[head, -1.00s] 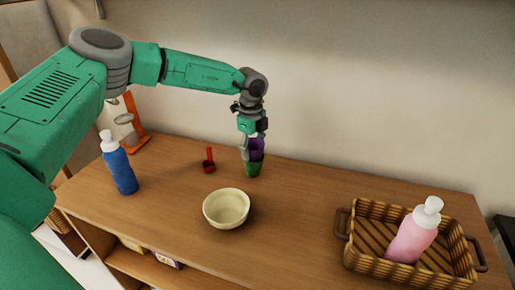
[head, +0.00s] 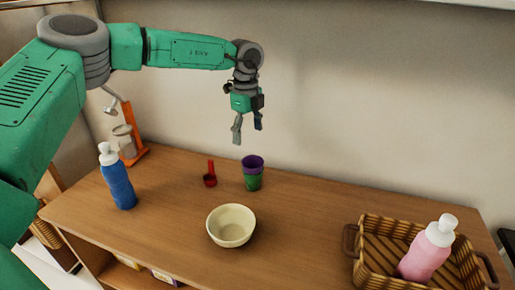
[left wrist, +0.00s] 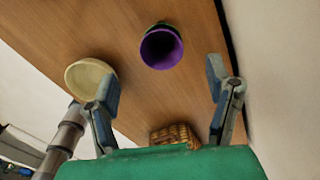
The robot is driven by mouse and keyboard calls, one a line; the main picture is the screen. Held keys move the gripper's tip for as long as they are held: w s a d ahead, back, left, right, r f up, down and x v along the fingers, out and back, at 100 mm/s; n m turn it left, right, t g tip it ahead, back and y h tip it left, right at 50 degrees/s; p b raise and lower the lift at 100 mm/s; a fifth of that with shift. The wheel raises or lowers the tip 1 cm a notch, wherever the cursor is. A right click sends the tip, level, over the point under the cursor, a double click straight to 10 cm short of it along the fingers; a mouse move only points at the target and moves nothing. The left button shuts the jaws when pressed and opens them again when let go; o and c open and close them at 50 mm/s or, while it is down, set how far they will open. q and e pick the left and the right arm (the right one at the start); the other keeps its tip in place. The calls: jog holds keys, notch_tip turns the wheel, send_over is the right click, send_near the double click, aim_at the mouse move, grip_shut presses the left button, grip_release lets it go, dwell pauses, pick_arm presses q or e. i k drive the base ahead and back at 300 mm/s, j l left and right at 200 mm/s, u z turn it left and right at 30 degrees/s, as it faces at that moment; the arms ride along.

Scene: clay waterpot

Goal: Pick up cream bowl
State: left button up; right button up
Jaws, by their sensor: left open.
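The cream bowl (head: 231,226) stands upright and empty on the wooden counter, near its front edge in the head view. In the left wrist view the bowl (left wrist: 88,79) is at the left, partly behind a finger. My left gripper (head: 247,136) is open and empty, raised above the purple and green cups (head: 252,173), behind and above the bowl. In the left wrist view its two fingers (left wrist: 165,98) are spread wide, with the purple cup (left wrist: 161,48) beyond and between them. My right gripper is not in view.
A blue bottle (head: 118,180) stands at the left and a red scoop (head: 210,178) lies left of the cups. A wicker basket (head: 366,268) holding a pink bottle (head: 428,250) stands at the right. The counter between bowl and basket is clear.

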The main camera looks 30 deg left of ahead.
aim_at(231, 224)
jog(key=k, duration=1.5)
